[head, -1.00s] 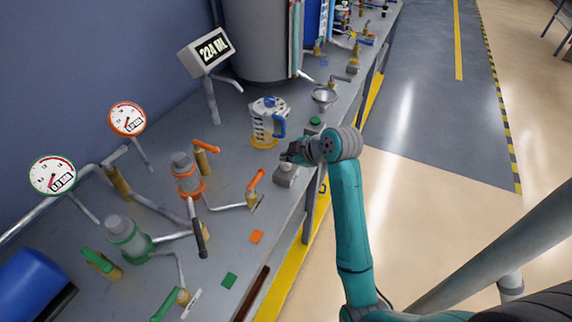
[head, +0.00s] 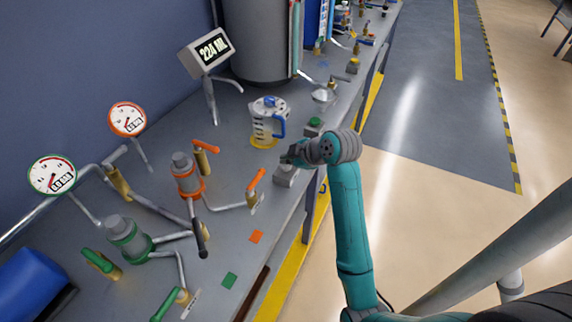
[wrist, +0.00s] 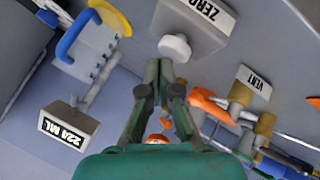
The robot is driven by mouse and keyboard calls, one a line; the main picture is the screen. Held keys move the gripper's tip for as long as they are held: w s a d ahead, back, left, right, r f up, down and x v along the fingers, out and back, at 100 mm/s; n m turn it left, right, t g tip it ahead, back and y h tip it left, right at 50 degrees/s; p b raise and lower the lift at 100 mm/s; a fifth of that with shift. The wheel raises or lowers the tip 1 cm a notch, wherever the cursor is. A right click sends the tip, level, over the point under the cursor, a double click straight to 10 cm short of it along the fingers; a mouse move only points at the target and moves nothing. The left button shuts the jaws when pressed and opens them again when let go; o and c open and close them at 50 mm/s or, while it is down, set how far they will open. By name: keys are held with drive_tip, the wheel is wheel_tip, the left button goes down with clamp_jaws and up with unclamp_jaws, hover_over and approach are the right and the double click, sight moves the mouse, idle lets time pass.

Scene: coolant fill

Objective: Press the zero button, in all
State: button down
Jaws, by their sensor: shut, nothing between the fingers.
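The zero button is a white round knob (wrist: 175,47) on a grey box labelled ZERO (wrist: 206,22) in the wrist view. In the head view the grey box (head: 286,178) sits at the bench's front edge, and my gripper hides the button on it. My gripper (wrist: 166,66) is shut and empty. Its fingertips lie just short of the button in the wrist view; whether they touch it I cannot tell. In the head view my gripper (head: 288,157) is right over the box. The display (head: 206,51) reads 224 mL.
A jug with a blue handle (head: 266,127) stands behind my gripper. An orange-handled valve (head: 254,189) is close on the left.

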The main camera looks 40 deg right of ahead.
sight(288, 166)
drive_tip(key=shift+f, duration=0.55)
idle(0.6)
drive_tip(key=shift+r, duration=0.95)
drive_tip(key=shift+r, duration=2.5)
drive_tip(key=shift+s, duration=0.1)
